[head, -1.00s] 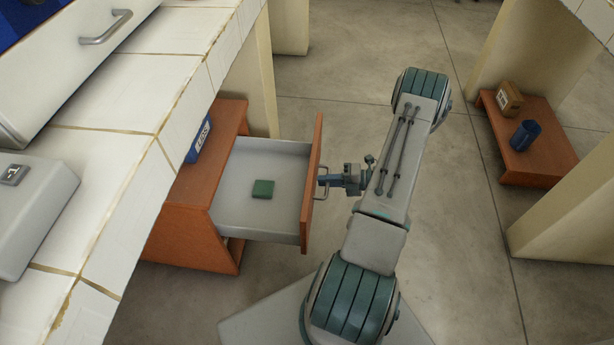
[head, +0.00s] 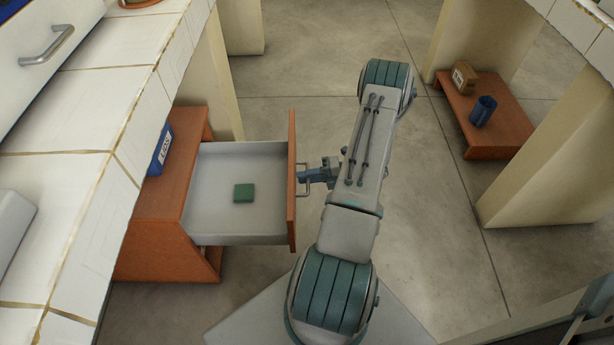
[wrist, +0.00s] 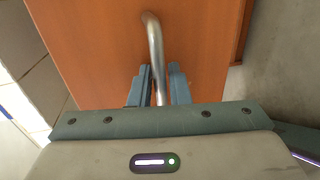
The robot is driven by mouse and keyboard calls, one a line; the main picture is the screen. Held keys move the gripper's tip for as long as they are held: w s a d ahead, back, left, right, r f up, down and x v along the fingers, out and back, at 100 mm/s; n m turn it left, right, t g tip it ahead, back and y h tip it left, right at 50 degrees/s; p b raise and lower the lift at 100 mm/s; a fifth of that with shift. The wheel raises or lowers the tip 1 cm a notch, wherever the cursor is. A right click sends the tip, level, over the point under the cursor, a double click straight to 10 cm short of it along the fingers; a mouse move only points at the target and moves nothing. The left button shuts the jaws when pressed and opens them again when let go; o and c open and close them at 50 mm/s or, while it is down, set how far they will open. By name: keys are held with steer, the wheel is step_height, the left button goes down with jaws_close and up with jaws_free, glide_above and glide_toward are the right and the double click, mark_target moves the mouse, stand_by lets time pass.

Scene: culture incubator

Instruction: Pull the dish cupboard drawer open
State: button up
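The dish cupboard (head: 158,249) is a low orange-brown cabinet under the left bench in the head view. Its drawer (head: 215,228) is pulled well out to the right and shows a pale grey inside. A small green block (head: 244,193) lies in it. The drawer's orange front (head: 291,190) also fills much of the wrist view (wrist: 95,45). My gripper (head: 305,177) is at the metal handle on that front. In the wrist view the handle (wrist: 153,40) passes between the two fingers of my gripper (wrist: 160,88), which are closed about the bar.
A blue box (head: 160,150) sits on top of the cabinet. The white tiled bench (head: 75,125) runs along the left. At the right, a low orange shelf (head: 500,135) holds a brown box (head: 465,77) and a blue cup (head: 483,111). Grey floor (head: 440,190) is clear between.

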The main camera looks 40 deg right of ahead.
steer(key=shift+d, duration=0.1)
steer(key=p+v, duration=0.2)
steer(key=v, duration=1.1)
steer(key=shift+s+d, duration=0.25)
steer(key=shift+r, duration=0.1)
steer(key=w+a+r+n+g+h+p, duration=0.15)
steer(key=a+r+n+g+p, duration=0.35)
steer(key=r, duration=0.6)
steer(key=w+a+r+n+g+h+p, duration=0.1)
steer(key=w+a+r+n+p, duration=0.2)
steer(key=a+r+n, duration=0.6)
steer(key=w+a+r+n+g+h+p, duration=0.1)
steer(key=w+a+r+n+g+p, duration=0.25)
steer(key=r, duration=0.85)
steer(key=s+a+r+n+t+h+p, duration=0.1)
steer(key=s+a+r+n+h+p, duration=0.2)
steer(key=r+n, duration=0.5)
steer(key=s+a+r+n+t+h+p, duration=0.1)
steer(key=s+a+r+n+h+p, duration=0.2)
steer(key=s+a+r+n+p, duration=0.2)
steer(key=s+a+r+n+t+h+p, duration=0.1)
steer(key=s+a+r+n+h+p, duration=0.2)
steer(key=a+r+n+p, duration=0.4)
step_height(320, 180, up, 8)
steer(key=s+n, duration=0.1)
steer(key=n, duration=0.4)
steer(key=shift+a+f+p, duration=0.15)
steer(key=shift+a+p, duration=0.2)
steer(key=shift+a+n, duration=0.1)
steer(key=shift+n, duration=0.25)
